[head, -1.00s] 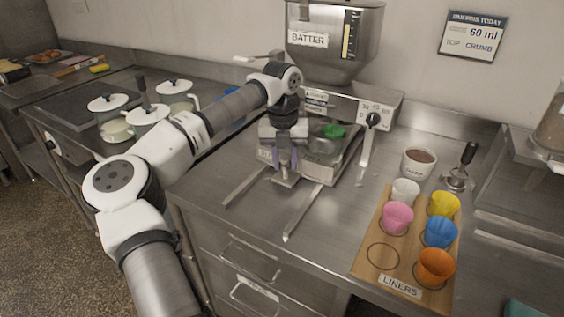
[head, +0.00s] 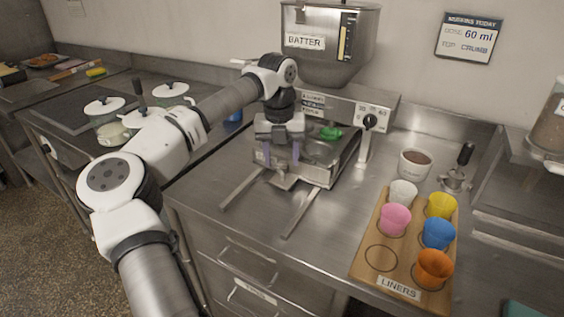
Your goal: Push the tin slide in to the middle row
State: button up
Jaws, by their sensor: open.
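The tin slide (head: 318,175) is a metal tray on two rails under the batter hopper (head: 328,45). Its front tab (head: 284,182) points toward the front of the counter. A green liner (head: 331,133) sits in a cup at the slide's right side. My gripper (head: 281,160) is open, with its purple fingers apart just above and behind the tab. The gripper and wrist hide the left part of the slide. I cannot tell whether a finger touches it.
Two bare rails (head: 300,212) stick out toward the counter's front. A wooden liner board (head: 372,236) with coloured cups stands to the right, near a white bowl (head: 415,165). Lidded pots (head: 104,107) stand at left. The front counter is clear.

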notch_tip(320, 180, up, 12)
jog(key=b, duration=0.1)
jog(key=shift+a, duration=0.2)
jog(key=shift+f, duration=0.1)
